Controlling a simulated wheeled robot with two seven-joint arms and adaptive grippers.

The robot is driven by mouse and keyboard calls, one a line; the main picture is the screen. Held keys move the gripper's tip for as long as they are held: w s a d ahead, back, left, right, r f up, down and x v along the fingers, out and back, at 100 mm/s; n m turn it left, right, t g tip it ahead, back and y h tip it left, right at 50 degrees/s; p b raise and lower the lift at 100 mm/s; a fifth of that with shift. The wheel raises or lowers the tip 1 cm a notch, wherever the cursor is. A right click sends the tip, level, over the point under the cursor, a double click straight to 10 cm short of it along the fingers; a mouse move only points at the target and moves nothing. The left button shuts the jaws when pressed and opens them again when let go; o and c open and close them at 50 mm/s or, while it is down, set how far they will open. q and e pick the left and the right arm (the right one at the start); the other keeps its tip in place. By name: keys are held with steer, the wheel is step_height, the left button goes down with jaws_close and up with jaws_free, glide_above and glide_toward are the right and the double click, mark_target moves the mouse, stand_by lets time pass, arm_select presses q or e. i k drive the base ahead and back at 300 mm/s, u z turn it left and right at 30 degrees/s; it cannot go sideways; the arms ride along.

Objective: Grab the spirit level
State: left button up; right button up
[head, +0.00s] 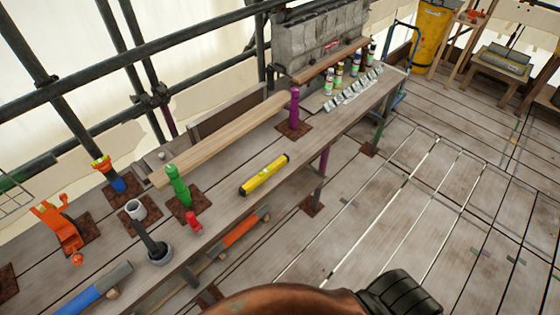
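The spirit level (264,175) is yellow with dark ends. It lies flat and at a slant on the long wooden plank bench (225,205), near the bench's front edge, in the middle of the head view. Nothing covers it and nothing touches it from above.
Left of the level stand a red piece (194,222), a green post (179,187) and a dark pot (160,252). A loose plank (225,138) and purple post (294,106) are behind it. A brown rounded shape with a black ribbed end (400,293) fills the bottom edge.

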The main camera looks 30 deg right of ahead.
mark_target(261, 176)
steer(key=z, duration=2.55)
steer(key=i, duration=1.85)
steer(key=u, duration=2.65)
